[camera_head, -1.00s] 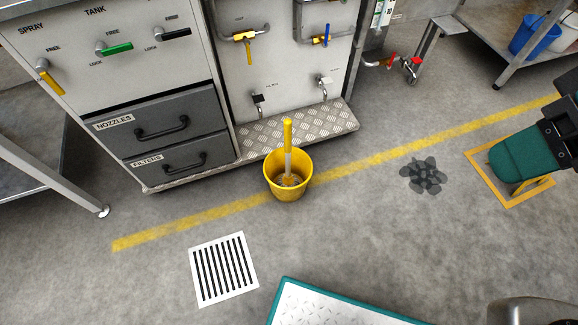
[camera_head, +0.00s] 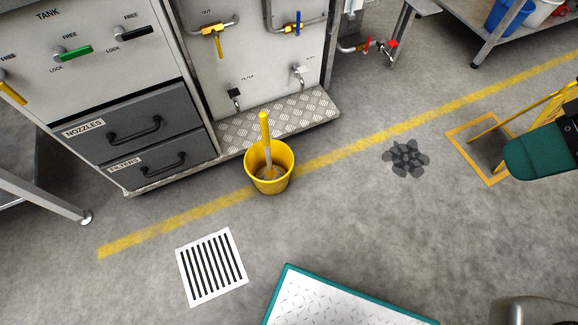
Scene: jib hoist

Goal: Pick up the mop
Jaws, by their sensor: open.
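The mop (camera_head: 265,137) stands nearly upright in a yellow bucket (camera_head: 270,186). Its handle has a bright yellow upper part and a paler lower part. The mop's lower end sits inside the bucket and is partly hidden by the rim. The bucket stands on the floor at the yellow line, just in front of the cabinet's tread-plate step. My gripper is not in view; only a teal and black part of my arm shows at the right edge, well apart from the mop.
A cabinet with drawers (camera_head: 150,130) and a tread-plate step (camera_head: 285,120) stands behind the bucket. A floor grate (camera_head: 211,267) lies in front, left. A dark wet patch (camera_head: 406,158) and a yellow frame (camera_head: 552,105) by an orange floor square are right. Floor between is clear.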

